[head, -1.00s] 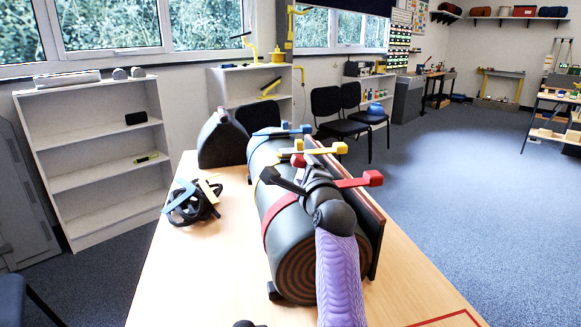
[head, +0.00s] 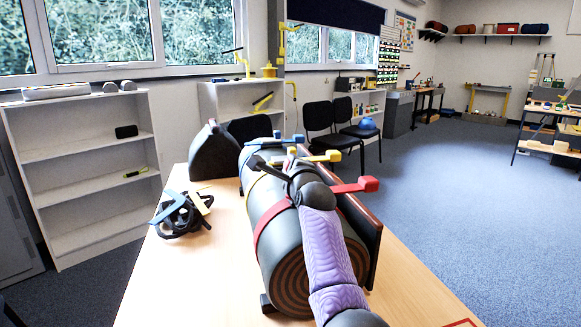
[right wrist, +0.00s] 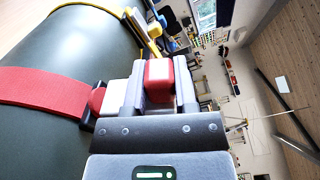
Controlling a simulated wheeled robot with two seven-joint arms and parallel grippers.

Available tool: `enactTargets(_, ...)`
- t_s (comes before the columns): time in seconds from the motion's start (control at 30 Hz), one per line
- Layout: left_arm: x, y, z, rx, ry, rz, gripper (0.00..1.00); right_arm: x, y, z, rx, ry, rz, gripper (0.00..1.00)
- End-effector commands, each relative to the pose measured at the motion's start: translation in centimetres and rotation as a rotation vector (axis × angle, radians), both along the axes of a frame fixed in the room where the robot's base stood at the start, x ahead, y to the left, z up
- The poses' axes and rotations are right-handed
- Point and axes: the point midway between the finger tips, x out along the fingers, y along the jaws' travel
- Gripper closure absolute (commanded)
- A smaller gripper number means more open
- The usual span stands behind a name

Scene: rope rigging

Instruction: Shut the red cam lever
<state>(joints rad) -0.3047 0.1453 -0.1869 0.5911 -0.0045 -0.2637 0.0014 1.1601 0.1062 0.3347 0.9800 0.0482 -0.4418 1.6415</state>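The red cam lever (head: 350,187) sticks out to the right from the grey drum (head: 270,240), its square knob at the outer end. In the right wrist view its red knob (right wrist: 159,75) shows between the two pale fingers of my right gripper (right wrist: 160,90). The fingers stand apart, one on each side; whether they touch the knob is hard to tell. In the head view my purple right arm hides the fingers and the lever's root. A red strap (head: 268,215) goes around the drum; it also shows in the wrist view (right wrist: 45,92). My left gripper is not in view.
Yellow (head: 325,157) and blue (head: 290,139) levers sit farther along the drum. A dark red-edged board (head: 362,225) stands along its right side. A black strap bundle (head: 180,215) lies on the wooden table (head: 195,275). The table's left front is clear.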

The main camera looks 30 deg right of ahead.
Motion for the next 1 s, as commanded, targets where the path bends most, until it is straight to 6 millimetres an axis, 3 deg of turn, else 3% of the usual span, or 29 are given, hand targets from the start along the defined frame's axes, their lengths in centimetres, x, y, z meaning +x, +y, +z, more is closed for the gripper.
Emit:
enactTargets(0.03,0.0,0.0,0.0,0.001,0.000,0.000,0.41,0.0,0.0,0.0,0.000,0.001,0.000,0.78)
enactTargets(0.13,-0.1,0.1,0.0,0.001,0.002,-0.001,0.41,0.0,0.0,0.0,0.000,0.001,0.000,0.99)
enactTargets(0.53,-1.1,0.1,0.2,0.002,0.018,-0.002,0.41,0.0,0.0,-0.1,0.000,0.002,0.001,1.00)
enactTargets(1.0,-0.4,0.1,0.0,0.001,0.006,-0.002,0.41,0.0,0.0,-0.2,0.001,0.003,0.001,1.00)
